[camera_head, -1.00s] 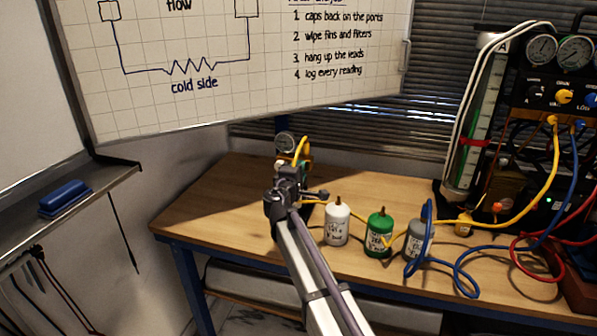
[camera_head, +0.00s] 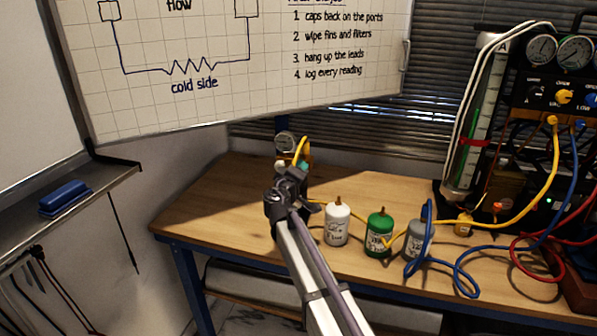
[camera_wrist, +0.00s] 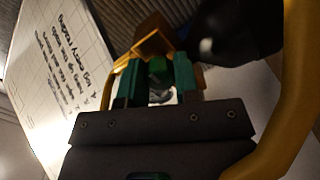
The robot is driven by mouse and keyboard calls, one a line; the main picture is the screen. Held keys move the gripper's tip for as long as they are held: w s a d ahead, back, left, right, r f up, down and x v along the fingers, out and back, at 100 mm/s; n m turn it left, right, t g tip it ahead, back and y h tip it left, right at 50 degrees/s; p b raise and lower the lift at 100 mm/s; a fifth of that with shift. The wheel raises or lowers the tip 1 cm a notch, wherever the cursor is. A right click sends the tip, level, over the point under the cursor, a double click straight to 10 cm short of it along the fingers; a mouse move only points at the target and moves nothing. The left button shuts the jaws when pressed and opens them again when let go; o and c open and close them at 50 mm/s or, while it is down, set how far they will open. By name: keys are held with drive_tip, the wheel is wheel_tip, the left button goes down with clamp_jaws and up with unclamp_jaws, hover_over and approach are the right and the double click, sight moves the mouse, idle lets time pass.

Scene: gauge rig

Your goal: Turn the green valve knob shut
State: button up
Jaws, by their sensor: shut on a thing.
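The green valve knob (camera_wrist: 157,66) shows in the wrist view as a small green patch between the teal fingertips of my gripper (camera_wrist: 156,80). The fingers are shut on it from both sides and hide most of it. A brass-coloured block (camera_wrist: 153,38) sits just beyond the knob. In the head view my gripper (camera_head: 297,177) is at the valve fitting on the back left of the bench, below a small round gauge (camera_head: 284,143). The knob itself is hard to make out there behind my gripper.
A yellow hose (camera_wrist: 289,100) curves close along the right of my gripper. A dark rounded body (camera_wrist: 238,30) lies beyond. White (camera_head: 337,224), green (camera_head: 379,235) and grey (camera_head: 417,241) bottles stand to the right on the bench (camera_head: 212,205). The bench's left end is clear.

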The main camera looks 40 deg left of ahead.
drive_tip(key=o, duration=0.9)
drive_tip(key=v, duration=1.1)
drive_tip(key=shift+w, duration=0.1)
